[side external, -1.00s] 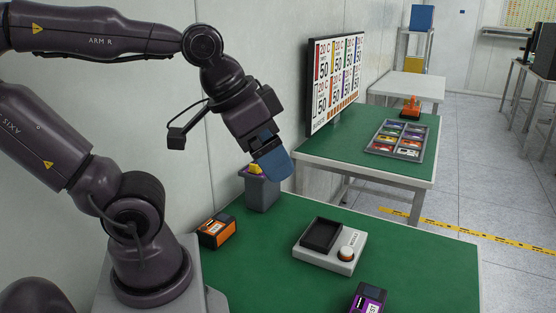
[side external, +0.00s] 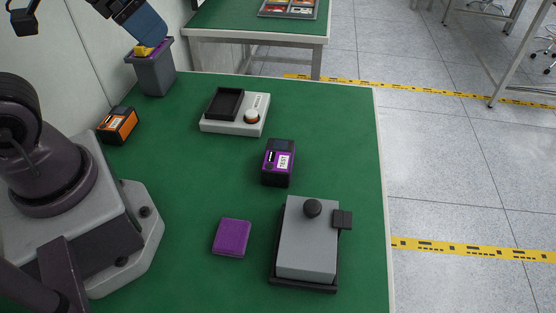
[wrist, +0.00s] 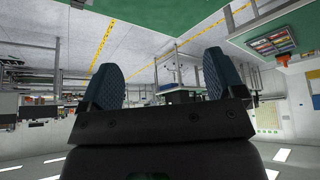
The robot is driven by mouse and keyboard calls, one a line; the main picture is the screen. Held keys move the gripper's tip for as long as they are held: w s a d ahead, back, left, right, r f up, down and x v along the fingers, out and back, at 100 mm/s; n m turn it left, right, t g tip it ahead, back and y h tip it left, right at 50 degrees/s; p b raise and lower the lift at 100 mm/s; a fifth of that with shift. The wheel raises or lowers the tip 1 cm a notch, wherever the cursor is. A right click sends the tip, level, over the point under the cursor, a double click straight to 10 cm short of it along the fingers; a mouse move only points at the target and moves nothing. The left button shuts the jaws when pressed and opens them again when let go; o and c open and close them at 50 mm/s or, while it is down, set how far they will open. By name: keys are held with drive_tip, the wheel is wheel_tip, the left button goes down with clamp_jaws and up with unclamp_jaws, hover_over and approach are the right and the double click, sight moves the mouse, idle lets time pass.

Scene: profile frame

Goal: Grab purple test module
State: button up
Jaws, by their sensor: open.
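The purple test module (side external: 278,163) is a dark box with purple sides and a white TEST label. It stands on the green table right of centre in the side external view. My gripper (side external: 146,24) is at the top left of that view, just above a grey bin and well away from the module. Its blue fingers also show in the wrist view (wrist: 162,78), spread apart with nothing between them. The wrist view does not show the module.
The grey bin (side external: 155,76) holds yellow and purple things. An orange module (side external: 118,125), a white device with a black tray (side external: 237,112), a purple pad (side external: 232,238) and a grey box with a black knob (side external: 308,240) stand around. Bare green table lies between them.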

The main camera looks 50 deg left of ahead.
drive_tip(key=shift+o, duration=0.5)
drive_tip(key=n+g, duration=0.6)
drive_tip(key=n, duration=0.3)
approach(278, 154)
wheel_tip(278, 154, down, 11)
drive_tip(key=shift+s+r, duration=0.15)
drive_tip(key=c, duration=1.1)
